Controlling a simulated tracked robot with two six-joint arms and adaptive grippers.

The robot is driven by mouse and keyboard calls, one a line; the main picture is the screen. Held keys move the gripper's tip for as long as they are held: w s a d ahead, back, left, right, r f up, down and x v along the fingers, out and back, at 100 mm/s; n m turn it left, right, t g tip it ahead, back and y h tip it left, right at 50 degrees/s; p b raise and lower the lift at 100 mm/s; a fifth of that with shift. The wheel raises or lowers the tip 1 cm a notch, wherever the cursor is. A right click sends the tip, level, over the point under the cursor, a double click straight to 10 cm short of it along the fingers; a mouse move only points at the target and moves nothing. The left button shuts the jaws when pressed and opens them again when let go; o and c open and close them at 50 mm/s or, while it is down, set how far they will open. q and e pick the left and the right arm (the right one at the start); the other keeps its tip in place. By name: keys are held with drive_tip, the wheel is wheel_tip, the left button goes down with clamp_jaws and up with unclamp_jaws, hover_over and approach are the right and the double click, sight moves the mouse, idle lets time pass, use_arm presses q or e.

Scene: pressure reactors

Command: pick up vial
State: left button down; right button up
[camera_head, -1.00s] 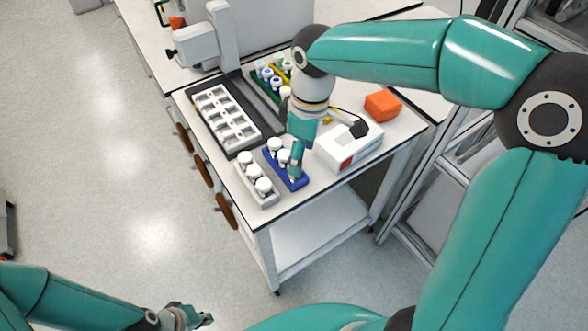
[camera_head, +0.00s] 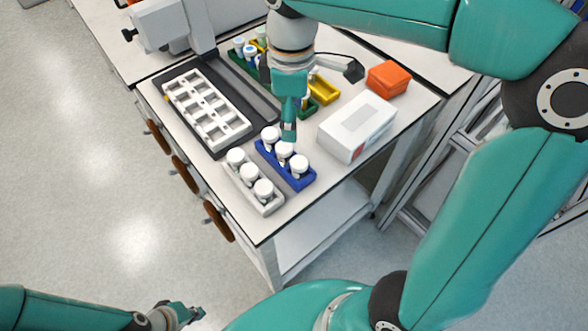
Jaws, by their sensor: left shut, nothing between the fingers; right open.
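White-capped vials stand in a blue rack (camera_head: 296,182) near the table's front corner; three caps show, one of them the middle vial (camera_head: 284,149). More white-capped vials (camera_head: 249,174) stand in a white rack (camera_head: 268,208) just left of it. My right gripper (camera_head: 289,135) points down over the blue rack, its fingertips just above or beside the middle vial's cap; contact cannot be told. Its finger gap is hard to see from here, but it is open. My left gripper (camera_head: 197,314) is low at the bottom left, away from the table, shut and empty.
A white box (camera_head: 357,126) and an orange box (camera_head: 388,77) stand right of the blue rack. A dark tray with a white slotted rack (camera_head: 207,108) lies to the left. Green and yellow racks (camera_head: 324,90) stand behind my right gripper.

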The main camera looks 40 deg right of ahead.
sight(299, 162)
drive_tip(key=f, duration=1)
drive_tip(key=s+d+f, duration=0.1)
drive_tip(key=f, duration=0.4)
drive_tip(key=shift+r, duration=0.1)
drive_tip(key=c, duration=1.1)
